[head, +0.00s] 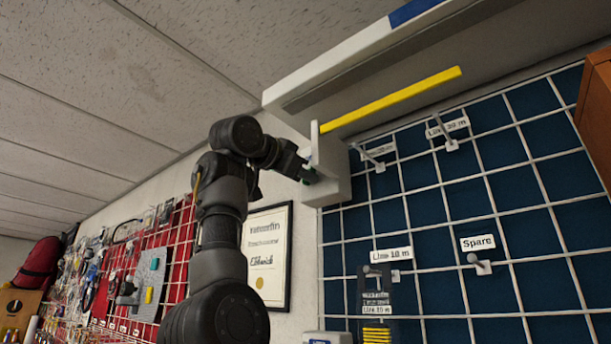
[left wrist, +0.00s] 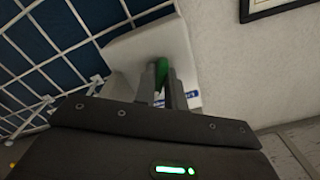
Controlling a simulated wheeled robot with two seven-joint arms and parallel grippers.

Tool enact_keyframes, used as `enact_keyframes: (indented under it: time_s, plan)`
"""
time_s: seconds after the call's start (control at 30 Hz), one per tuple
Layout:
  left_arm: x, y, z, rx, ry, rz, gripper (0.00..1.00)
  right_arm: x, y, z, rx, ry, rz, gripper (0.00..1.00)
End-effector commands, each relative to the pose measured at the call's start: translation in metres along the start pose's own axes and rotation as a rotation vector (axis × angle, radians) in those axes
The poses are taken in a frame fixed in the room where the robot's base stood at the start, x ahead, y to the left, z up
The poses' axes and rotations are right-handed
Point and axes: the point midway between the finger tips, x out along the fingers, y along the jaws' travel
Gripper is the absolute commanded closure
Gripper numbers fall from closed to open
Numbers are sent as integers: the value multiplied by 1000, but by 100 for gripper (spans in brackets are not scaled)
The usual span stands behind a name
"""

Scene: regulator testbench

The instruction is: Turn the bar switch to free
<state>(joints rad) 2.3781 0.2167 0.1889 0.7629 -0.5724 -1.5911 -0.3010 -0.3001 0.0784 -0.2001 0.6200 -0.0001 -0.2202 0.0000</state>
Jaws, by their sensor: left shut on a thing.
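A white switch box (head: 333,183) sits at the left edge of the blue wall grid, near the end of a yellow bar (head: 390,102). My left gripper (head: 308,174) reaches it from the left in the head view. In the left wrist view, the fingers of my left gripper (left wrist: 163,88) are shut on a green handle (left wrist: 162,72) in front of the white box (left wrist: 128,50). The fingers hide part of the handle, so its exact angle is unclear. Blue lettering on a white label (left wrist: 193,100) is partly covered. My right gripper is not in view.
A white wire grid (head: 437,213) over blue panels carries hooks and labels, including a Spare label (head: 478,242). A long white housing (head: 365,48) runs above the yellow bar. A framed certificate (head: 267,255) hangs behind my left arm.

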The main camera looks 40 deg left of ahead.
Motion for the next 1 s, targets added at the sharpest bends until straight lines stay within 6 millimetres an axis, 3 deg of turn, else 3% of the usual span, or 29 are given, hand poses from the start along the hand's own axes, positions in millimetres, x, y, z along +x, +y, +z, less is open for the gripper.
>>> enact_keyframes:
  time_s: [0.4,0.97,1.0]
  plan:
    - [-2,-2,-3,185,9,-6,100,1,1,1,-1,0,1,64]
    - [-2,-2,-3,214,10,-7,100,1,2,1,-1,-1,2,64]
    - [-3,-2,-3,214,10,-7,86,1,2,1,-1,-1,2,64]
